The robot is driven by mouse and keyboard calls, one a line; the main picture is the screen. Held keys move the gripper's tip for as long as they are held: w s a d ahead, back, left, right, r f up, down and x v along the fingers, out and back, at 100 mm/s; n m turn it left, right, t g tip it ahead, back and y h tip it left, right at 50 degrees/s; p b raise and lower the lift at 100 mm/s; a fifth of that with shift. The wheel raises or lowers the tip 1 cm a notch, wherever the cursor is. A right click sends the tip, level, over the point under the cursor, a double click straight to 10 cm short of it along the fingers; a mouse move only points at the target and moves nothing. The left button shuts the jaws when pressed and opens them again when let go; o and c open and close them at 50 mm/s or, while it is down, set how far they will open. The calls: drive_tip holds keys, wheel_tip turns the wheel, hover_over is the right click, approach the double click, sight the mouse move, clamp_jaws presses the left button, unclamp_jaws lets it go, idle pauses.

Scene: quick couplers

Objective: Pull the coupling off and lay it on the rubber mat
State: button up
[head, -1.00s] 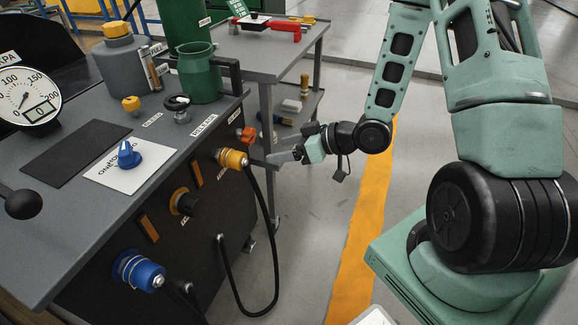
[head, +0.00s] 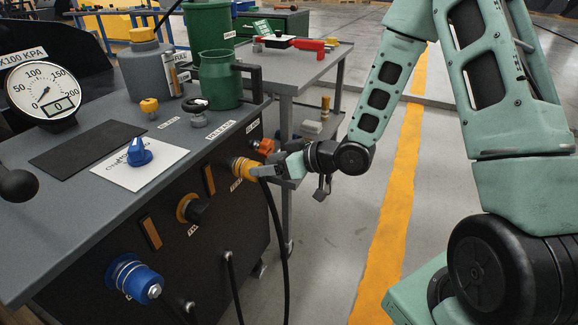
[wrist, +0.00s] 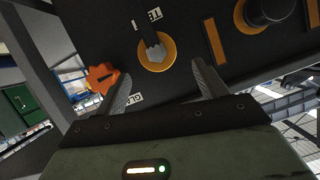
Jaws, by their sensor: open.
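A yellow coupling (head: 243,167) sits on the front panel of the grey bench, with a black hose (head: 277,225) hanging below it. In the wrist view it shows end-on as a yellow ring with a grey middle (wrist: 155,48). My gripper (head: 270,170) is open, close in front of the coupling. In the wrist view the open fingers (wrist: 162,78) stand either side of the coupling's line, with nothing held between them. Whether a finger touches it I cannot tell. The black rubber mat (head: 87,150) lies bare on the bench top. A blue coupling (head: 135,278) sits lower on the panel.
An orange knob (head: 264,147) is close beside the yellow coupling. A black-centred yellow port (head: 192,209) is nearer. On the bench stand a gauge (head: 42,88), a blue knob (head: 139,152) on a white card and a green jug (head: 220,80). A grey side table (head: 300,68) stands behind.

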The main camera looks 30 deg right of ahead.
sight(246, 167)
drive_tip(key=b+x, duration=0.1)
drive_tip(key=x, duration=0.6)
drive_tip(key=shift+w+a+f, duration=0.15)
drive_tip(key=shift+w, duration=0.1)
drive_tip(key=c, duration=1.1)
drive_tip(key=shift+o, duration=0.8)
drive_tip(key=shift+c, duration=1.1)
drive_tip(key=shift+s, duration=0.1)
